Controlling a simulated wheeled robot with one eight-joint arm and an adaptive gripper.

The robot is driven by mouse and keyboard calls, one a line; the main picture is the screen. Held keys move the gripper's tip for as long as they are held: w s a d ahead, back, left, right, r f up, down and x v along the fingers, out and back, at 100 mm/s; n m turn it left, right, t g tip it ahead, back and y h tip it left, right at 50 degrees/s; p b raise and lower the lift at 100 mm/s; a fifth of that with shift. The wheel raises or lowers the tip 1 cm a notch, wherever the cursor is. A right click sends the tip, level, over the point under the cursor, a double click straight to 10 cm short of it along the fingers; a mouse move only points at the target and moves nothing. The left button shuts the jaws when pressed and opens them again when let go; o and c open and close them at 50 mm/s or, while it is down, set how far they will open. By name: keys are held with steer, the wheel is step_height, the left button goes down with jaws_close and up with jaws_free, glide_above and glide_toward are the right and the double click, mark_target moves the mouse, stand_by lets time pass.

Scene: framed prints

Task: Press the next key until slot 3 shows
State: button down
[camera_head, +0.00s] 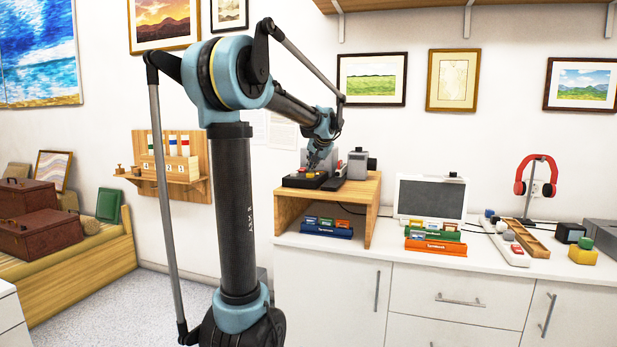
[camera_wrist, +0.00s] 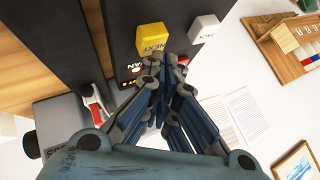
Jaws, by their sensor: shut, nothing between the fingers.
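In the wrist view a dark device panel (camera_wrist: 118,30) carries a yellow key (camera_wrist: 152,40) marked NEXT and a pale grey key (camera_wrist: 204,28) to its right. In the head view the device (camera_head: 305,181) lies on the wooden stand, with the yellow key (camera_head: 309,174) under the arm's end. My gripper (camera_wrist: 166,66) is shut and empty, its fingertips just at the lower edge of the yellow key. I cannot tell whether they touch it. It also shows in the head view (camera_head: 317,163). Lit amber and red marks on the panel are partly hidden by the fingers, and no slot number is readable.
The wooden stand (camera_head: 367,200) rests on the white counter (camera_head: 345,255), with colored trays (camera_head: 327,231) below. A grey box (camera_head: 357,165) stands behind the device. A red-handled part (camera_wrist: 94,104) sits left of my fingers. A wooden wall rack (camera_head: 172,170) hangs at left.

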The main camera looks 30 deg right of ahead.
steer(key=shift+f, duration=0.85)
stand_by(0.9)
steer(key=shift+r, duration=1.25)
steer(key=shift+r, duration=0.15)
steer(key=shift+r, duration=2.4)
